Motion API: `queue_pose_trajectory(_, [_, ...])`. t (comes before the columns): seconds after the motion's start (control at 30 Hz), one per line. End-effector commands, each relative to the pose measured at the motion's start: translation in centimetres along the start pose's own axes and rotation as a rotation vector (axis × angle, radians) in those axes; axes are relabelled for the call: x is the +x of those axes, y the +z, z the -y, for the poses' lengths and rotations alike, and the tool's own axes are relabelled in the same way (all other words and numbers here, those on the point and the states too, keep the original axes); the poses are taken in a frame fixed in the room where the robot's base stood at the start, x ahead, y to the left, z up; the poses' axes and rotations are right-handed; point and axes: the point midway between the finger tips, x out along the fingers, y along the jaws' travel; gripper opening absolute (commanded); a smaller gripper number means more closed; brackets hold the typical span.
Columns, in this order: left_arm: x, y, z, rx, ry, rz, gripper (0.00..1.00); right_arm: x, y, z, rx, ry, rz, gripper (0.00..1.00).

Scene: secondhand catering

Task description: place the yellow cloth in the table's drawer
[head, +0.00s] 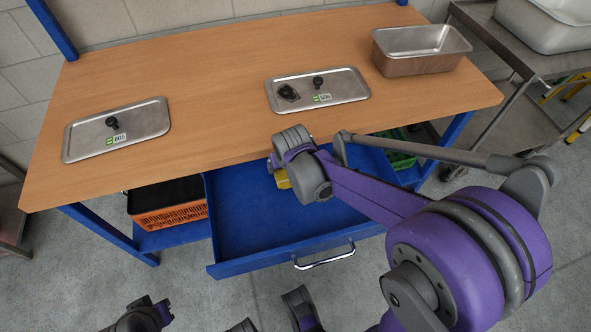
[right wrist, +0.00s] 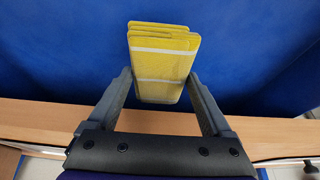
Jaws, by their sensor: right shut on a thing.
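The yellow cloth (right wrist: 165,60) is a folded, layered pad with pale stripes. It is held between the fingertips of my right gripper (right wrist: 160,78), which is shut on it. In the head view a small yellow part of the cloth (head: 282,180) shows beside my right wrist, which hides the rest of it and the fingers. The table's blue drawer (head: 255,222) is pulled open, and its visible floor looks empty. The cloth appears over the drawer's back part, close to the table's front edge; its height above the floor is unclear.
The wooden tabletop (head: 215,100) overhangs the drawer's back. On it are two metal lids (head: 150,130) (head: 345,86) and a steel pan (head: 415,63). An orange crate (head: 170,216) and a green crate (head: 398,158) stand below. The drawer's handle (head: 325,259) faces me.

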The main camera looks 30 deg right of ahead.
Motion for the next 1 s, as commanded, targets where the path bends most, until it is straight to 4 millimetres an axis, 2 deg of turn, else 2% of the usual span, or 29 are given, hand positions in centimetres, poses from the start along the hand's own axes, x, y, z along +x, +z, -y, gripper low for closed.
queue_pose_trajectory(0.03, [0.0, 0.0, 0.0, 0.000, 0.000, 0.000, 0.00, 0.0, 0.0, -1.2, 0.005, 0.002, -0.001, 0.39])
queue_pose_trajectory(0.1, [0.1, 0.0, 0.0, 0.000, 0.000, 0.000, 0.00, 0.0, 0.0, -2.3, 0.004, 0.002, 0.000, 0.39])
queue_pose_trajectory(0.23, [0.1, 0.0, 0.0, 0.000, 0.000, 0.000, 0.00, 0.0, 0.0, -3.2, 0.001, 0.000, 0.000, 0.39])
queue_pose_trajectory(0.33, [0.3, 0.1, 0.0, 0.000, 0.000, 0.001, 0.00, 0.6, 0.2, -3.3, -0.001, 0.000, 0.000, 0.39])
queue_pose_trajectory(0.57, [1.3, 0.5, 0.0, 0.000, 0.000, 0.005, 0.00, 3.3, 1.4, -3.2, -0.001, -0.001, 0.000, 0.39])
queue_pose_trajectory(0.93, [1.5, 0.6, 0.0, 0.000, 0.000, 0.005, 0.00, 3.6, 1.5, -3.2, -0.001, -0.001, 0.000, 0.39])
queue_pose_trajectory(0.97, [1.5, 0.6, 0.0, 0.000, 0.000, 0.006, 0.00, 3.6, 1.6, -3.2, -0.001, -0.001, 0.000, 0.86])
queue_pose_trajectory(1.0, [1.4, 0.6, 0.0, 0.000, 0.000, 0.005, 0.00, 3.6, 1.5, -3.2, -0.001, -0.001, 0.000, 0.93])
